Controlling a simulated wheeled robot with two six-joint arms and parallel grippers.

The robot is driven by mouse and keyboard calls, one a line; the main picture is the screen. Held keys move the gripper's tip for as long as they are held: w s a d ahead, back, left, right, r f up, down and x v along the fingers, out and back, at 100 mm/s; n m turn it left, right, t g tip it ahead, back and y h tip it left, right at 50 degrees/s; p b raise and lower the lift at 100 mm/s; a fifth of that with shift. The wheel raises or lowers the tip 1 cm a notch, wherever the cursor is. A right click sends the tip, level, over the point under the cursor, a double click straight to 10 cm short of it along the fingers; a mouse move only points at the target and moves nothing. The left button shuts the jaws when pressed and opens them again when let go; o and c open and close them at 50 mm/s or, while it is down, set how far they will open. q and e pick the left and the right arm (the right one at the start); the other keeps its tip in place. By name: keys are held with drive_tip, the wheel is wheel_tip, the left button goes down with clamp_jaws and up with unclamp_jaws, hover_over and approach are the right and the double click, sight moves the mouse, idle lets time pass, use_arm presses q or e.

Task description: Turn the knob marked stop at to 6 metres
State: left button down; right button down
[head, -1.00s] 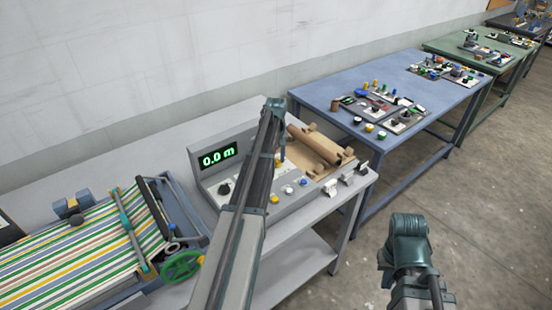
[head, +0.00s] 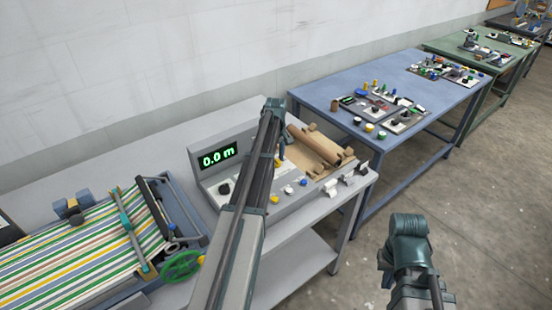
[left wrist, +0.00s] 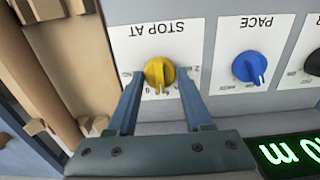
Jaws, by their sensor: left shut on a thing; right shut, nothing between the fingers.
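The yellow knob (left wrist: 157,72) sits on a white plate marked STOP AT, upside down in the left wrist view. My left gripper (left wrist: 160,88) has one finger on each side of this knob and is shut on it. The knob's pointer faces down in that view, towards the gripper palm; the scale figures are small and partly hidden by the fingers. In the head view my left gripper (head: 281,157) reaches down to the press panel, partly hidden by my arm. My right gripper (head: 437,291) is low at the right, away from the press, shut and empty; its fingertips are not clear.
Beside the yellow knob are a blue knob (left wrist: 248,67) marked PACE and a black knob (left wrist: 314,63). The green display (head: 219,157) reads 0.0 m. A striped-cloth machine (head: 80,240) stands left; a blue table (head: 395,75) stands behind right.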

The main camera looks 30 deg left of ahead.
sight(276, 160)
use_arm(q)
drive_tip(key=shift+c, duration=1.5)
unclamp_jaws()
wheel_tip(276, 160, up, 14)
drive_tip(key=p, duration=1.4)
drive_tip(key=shift+f, duration=0.1)
